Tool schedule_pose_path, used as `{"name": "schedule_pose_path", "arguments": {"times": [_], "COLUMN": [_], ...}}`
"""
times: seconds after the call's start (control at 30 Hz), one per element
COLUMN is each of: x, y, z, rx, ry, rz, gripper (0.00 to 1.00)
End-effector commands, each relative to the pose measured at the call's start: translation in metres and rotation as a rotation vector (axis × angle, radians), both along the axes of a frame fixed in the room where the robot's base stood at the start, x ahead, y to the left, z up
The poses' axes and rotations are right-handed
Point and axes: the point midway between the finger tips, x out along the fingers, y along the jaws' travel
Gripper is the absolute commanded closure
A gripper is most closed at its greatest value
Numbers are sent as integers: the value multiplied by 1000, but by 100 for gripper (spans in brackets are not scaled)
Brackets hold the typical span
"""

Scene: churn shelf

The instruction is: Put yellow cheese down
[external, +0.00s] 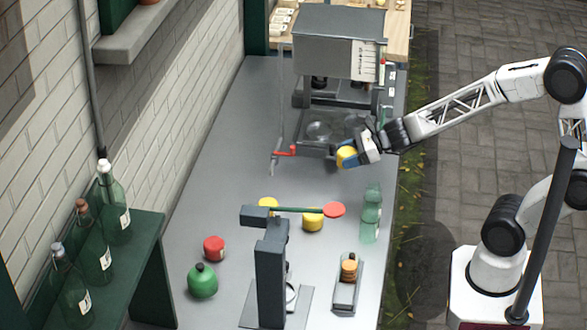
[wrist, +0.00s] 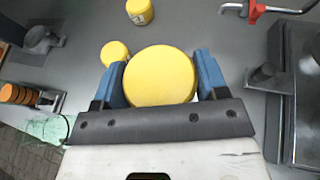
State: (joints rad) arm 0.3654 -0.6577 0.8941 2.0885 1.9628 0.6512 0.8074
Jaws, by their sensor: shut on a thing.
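A yellow cheese (external: 347,156) is held in my gripper (external: 360,149), above the grey counter beside the machine. In the wrist view the round cheese (wrist: 159,76) fills the space between the two blue fingers (wrist: 168,80), which press on its sides. Two more yellow rounds stand on the counter in the external view, one (external: 268,204) partly behind the stand's arm and one (external: 313,220) to its right. Two yellow pieces also show in the wrist view, a smaller round (wrist: 115,52) and a labelled one (wrist: 139,10).
A grey machine (external: 335,45) with a red-handled crank (external: 285,152) stands at the back. Mid-left counter is clear.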

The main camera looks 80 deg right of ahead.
Motion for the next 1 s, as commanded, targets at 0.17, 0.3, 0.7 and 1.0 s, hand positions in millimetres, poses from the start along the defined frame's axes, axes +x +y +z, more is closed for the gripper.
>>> {"name": "schedule_pose_path", "arguments": {"times": [0.17,0.3,0.7,1.0], "x": [30,53,117,165], "y": [6,11,30,49], "z": [8,12,22,23], "rx": [1,0,1,0], "ry": [-4,-5,-9,-10], "rz": [48,84,187,267], "gripper": [65,65,65,65]}}
